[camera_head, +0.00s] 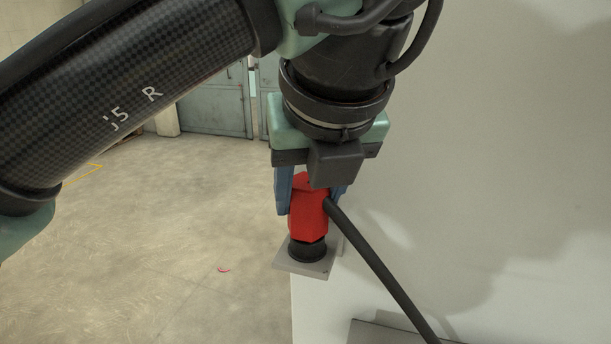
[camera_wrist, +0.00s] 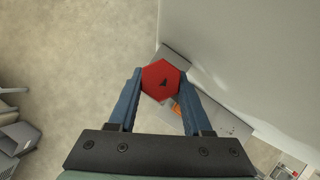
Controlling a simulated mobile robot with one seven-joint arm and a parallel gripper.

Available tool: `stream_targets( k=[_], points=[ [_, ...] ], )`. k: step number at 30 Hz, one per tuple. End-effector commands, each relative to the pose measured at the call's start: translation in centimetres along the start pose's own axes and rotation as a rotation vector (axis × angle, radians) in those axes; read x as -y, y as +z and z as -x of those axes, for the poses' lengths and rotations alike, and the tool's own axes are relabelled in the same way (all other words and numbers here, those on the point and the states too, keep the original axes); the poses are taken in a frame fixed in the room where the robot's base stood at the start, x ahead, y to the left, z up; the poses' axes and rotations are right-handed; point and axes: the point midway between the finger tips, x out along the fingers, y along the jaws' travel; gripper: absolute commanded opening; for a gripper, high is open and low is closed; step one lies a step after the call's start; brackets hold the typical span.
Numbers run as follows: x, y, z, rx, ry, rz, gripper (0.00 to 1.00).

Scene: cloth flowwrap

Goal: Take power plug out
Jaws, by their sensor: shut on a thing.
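A red power plug (camera_head: 309,216) with a black lower end stands upright at a small grey plate (camera_head: 318,268) beside the white machine. A thick black cable (camera_head: 377,263) leaves the plug's side and runs down to the right. My gripper (camera_head: 312,203) is above it with its blue fingers shut on the plug from both sides. In the wrist view the plug's hexagonal red top (camera_wrist: 160,80) sits between the two fingertips (camera_wrist: 160,84). The joint between the plug's black end and the plate is too small to tell whether it is seated.
A large white panel (camera_head: 500,150) rises close on the right. A grey ledge (camera_head: 385,333) is at the bottom. Open concrete floor (camera_head: 170,240) lies to the left, with grey-green doors (camera_head: 215,100) behind. A small orange part (camera_wrist: 175,107) shows near the plug in the wrist view.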

Motion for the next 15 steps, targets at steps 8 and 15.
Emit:
stream_targets(
  k=[8, 15],
  points=[
    [0.0, 0.4, 0.7, 0.0, 0.0, 0.0, 0.0],
    [0.0, 1.0, 1.8, 0.0, 0.0, 0.0, 0.0]
  ],
)
